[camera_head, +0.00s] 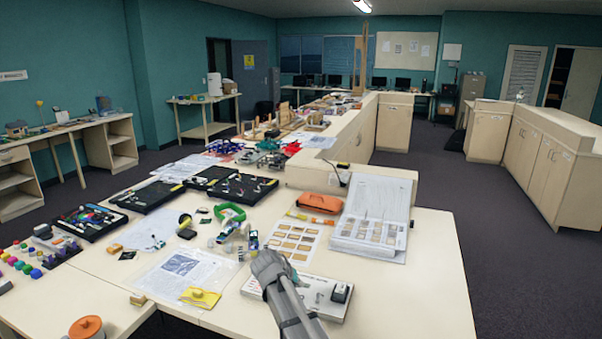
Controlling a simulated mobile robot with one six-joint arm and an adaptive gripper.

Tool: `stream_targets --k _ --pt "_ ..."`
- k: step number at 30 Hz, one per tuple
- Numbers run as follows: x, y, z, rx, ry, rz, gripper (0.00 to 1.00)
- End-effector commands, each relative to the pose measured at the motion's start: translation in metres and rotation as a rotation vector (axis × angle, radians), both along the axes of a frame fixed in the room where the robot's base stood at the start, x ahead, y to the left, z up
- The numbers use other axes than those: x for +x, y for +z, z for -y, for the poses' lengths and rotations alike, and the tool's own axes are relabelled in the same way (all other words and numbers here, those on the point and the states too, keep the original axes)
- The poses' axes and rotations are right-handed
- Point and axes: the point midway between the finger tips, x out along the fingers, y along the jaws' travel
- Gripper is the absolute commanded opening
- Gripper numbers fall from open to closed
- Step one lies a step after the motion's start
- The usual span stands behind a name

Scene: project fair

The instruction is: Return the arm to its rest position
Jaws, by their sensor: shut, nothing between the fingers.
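My arm comes in from the bottom of the view, and my gripper (266,262) is at its upper end. The gripper is over the near table (408,296), by the left part of a flat white board (318,292). Its fingers look closed together with nothing held. I cannot tell whether it touches the board or is above it. The forearm covers part of the board.
Around the gripper lie a sheet of small cards (290,240), an open white case (372,218), an orange pouch (320,203), a green ring (230,212) and a yellow item (200,297). The table's right front part is bare. Open carpet (520,262) lies to the right.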

Motion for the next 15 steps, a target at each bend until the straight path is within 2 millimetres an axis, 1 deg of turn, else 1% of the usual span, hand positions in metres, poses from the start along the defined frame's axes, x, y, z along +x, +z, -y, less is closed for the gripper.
stream_targets --k 1,5,6,8,12,14,15 --pt "-0.013 -0.004 0.018 0.015 -0.014 -0.027 0.00" --pt "-0.044 -0.014 0.058 0.068 -0.046 -0.115 0.00" --pt "-0.055 -0.018 0.071 0.088 -0.058 -0.144 0.00" --pt "-0.071 -0.022 0.088 0.119 -0.069 -0.185 0.00" --pt "-0.110 -0.031 0.122 0.199 -0.089 -0.278 0.00" --pt "-0.127 -0.034 0.135 0.236 -0.095 -0.315 0.00" --pt "-0.139 -0.036 0.142 0.261 -0.097 -0.338 0.00"
